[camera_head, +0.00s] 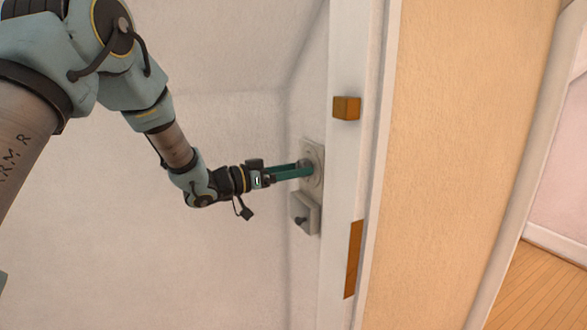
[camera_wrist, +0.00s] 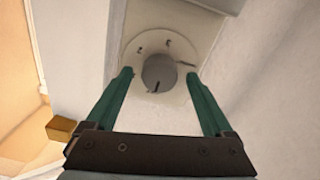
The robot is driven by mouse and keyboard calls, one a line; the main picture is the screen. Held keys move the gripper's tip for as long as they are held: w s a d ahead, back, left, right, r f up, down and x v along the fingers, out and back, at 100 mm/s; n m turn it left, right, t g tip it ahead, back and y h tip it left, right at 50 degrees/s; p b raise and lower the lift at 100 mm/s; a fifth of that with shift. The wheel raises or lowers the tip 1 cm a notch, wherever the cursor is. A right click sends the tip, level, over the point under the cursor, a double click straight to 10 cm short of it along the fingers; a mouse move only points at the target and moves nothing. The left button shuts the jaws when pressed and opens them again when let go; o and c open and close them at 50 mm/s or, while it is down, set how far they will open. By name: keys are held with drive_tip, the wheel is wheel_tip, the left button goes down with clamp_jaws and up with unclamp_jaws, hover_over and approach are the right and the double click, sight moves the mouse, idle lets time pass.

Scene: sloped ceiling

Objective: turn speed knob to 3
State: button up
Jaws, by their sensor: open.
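The speed knob (camera_wrist: 160,72) is a round grey knob on a pale round dial with small dark marks, seen in the wrist view. A dark pointer line shows near its lower edge; the numbers are too small to read. In the head view the dial plate (camera_head: 314,160) is on the wall beside the door frame, with the knob mostly hidden by my fingers. My gripper (camera_wrist: 158,80) has green fingers, open, one on each side of the knob, with gaps visible between fingers and knob. In the head view my gripper (camera_head: 306,169) reaches the plate from the left.
A grey box with a small dark knob (camera_head: 301,220) is on the wall just below the dial plate. A wooden block (camera_head: 346,108) sticks out from the white door frame (camera_head: 343,180), and a brown plate (camera_head: 353,260) is lower on it. Open wall lies left.

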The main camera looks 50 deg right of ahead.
drive_tip(key=shift+c, duration=0.3)
drive_tip(key=c, duration=1.3)
